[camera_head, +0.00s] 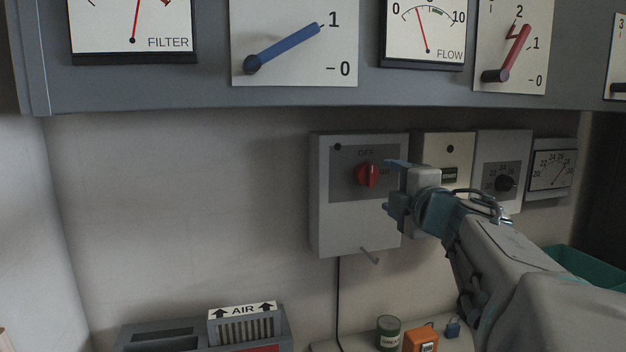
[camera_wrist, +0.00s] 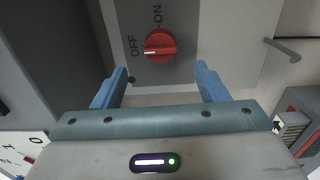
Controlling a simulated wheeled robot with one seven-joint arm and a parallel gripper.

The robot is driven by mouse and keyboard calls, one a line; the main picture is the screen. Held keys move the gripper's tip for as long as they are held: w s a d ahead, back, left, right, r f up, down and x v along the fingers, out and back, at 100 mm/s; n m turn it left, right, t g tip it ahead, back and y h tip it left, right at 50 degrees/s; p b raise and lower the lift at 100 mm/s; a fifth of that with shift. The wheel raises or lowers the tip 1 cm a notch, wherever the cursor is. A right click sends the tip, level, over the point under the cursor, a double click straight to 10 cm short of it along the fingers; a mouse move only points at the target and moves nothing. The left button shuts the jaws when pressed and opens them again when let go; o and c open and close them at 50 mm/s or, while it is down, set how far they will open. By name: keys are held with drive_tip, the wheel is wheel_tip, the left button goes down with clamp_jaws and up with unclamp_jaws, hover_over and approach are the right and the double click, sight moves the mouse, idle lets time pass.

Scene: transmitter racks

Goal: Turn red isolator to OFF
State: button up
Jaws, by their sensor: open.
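The red isolator knob (camera_head: 367,175) is on a grey box (camera_head: 325,220) on the wall, with OFF above it and ON to its right. In the wrist view the red knob (camera_wrist: 159,46) shows face on, OFF at its left and ON above. Its white line lies nearly level there, its bright end toward OFF. My gripper (camera_head: 391,185) is open and empty, just right of the knob in the head view. In the wrist view the blue fingers of my gripper (camera_wrist: 158,80) are spread wide; the knob lies beyond their tips, apart from them.
A small lever (camera_head: 370,256) sticks out below the isolator box. Other wall boxes (camera_head: 503,165) stand to the right, partly behind my arm. A gauge panel (camera_head: 180,98) overhangs above.

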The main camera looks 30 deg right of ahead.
drive_tip(key=shift+v, duration=2.8)
drive_tip(key=shift+w+a, duration=0.1)
